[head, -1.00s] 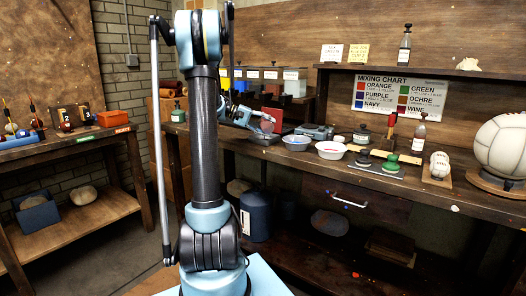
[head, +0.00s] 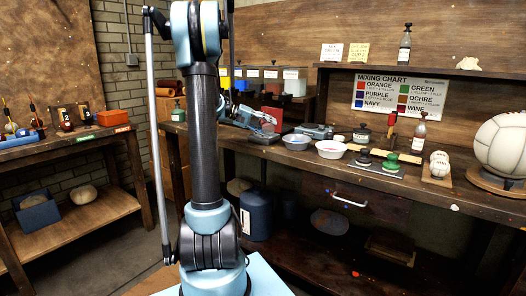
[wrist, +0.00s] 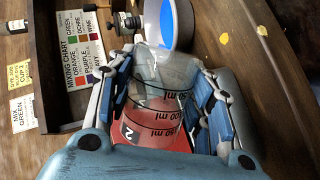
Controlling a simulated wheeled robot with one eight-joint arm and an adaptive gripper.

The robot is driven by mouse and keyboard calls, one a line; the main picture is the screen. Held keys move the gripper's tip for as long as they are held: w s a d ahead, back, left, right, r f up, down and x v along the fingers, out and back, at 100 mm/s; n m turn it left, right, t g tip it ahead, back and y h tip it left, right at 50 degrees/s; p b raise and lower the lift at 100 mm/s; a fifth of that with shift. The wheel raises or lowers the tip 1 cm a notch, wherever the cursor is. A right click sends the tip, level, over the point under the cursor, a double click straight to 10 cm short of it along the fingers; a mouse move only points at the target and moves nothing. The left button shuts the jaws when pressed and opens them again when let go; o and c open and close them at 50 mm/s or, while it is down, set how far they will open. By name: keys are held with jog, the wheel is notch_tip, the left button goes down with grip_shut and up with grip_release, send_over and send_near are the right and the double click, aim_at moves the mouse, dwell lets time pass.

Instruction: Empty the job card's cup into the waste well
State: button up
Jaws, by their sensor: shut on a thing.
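My gripper (wrist: 165,95) is shut on a clear measuring cup (wrist: 158,112) with ml marks and a number 2. The cup looks reddish in its near part; I cannot tell whether this is liquid or red showing through. In the head view my gripper (head: 257,122) holds the cup (head: 268,123) at the back of the bench, left of the bowls. Two cards stand on the shelf: a white card (head: 331,52) and a yellowish card (head: 358,52), which reads "CUP 2" in the wrist view (wrist: 19,77). I cannot make out which part is the waste well.
A bowl with blue inside (head: 296,141) and a bowl with red inside (head: 331,149) stand right of my gripper. The blue bowl shows in the wrist view (wrist: 168,22). Several dye containers (head: 270,77) line the back. A mixing chart (head: 401,97) hangs behind the bench (head: 450,205).

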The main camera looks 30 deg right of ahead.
aim_at(272, 132)
jog(key=shift+s+f, duration=0.1)
jog(key=shift+s+r+m+t+b, duration=0.1)
jog(key=shift+r+m+t+b, duration=0.2)
jog(key=shift+m+t+b, duration=0.45)
jog(key=shift+m+t+h+b, duration=0.55)
jog(key=shift+m+h+b, duration=0.1)
jog(key=shift+m, duration=0.4)
jog(key=shift+m+t+h+b, duration=0.25)
jog(key=shift+m+t+b, duration=0.15)
jog(key=shift+m+b, duration=0.25)
jog(key=shift+s+a+m+t+h+b, duration=0.2)
jog(key=shift+s+m+t+h+b, duration=0.1)
jog(key=shift+s+m, duration=0.2)
jog(key=shift+s+a+m+t+h+b, duration=0.25)
jog(key=shift+s+m, duration=0.1)
jog(key=shift+m, duration=0.1)
jog(key=shift+s+f+m, duration=0.15)
jog(key=shift+f+m, duration=0.05)
jog(key=shift+m, duration=0.1)
jog(key=shift+s+a+f+m+t+h+b, duration=0.1)
jog(key=shift+s+f+m+t+h+b, duration=0.15)
jog(key=shift+f, duration=0.2)
jog(key=shift+s+a+f+m+h+b, duration=0.1)
jog(key=shift+s+f+m+b, duration=0.05)
jog(key=shift+f+m+b, duration=0.2)
jog(key=shift+s+a+f+m+t+h+b, duration=0.15)
jog(key=shift+s+m+t+h+b, duration=0.15)
jog(key=shift+m+b, duration=0.35)
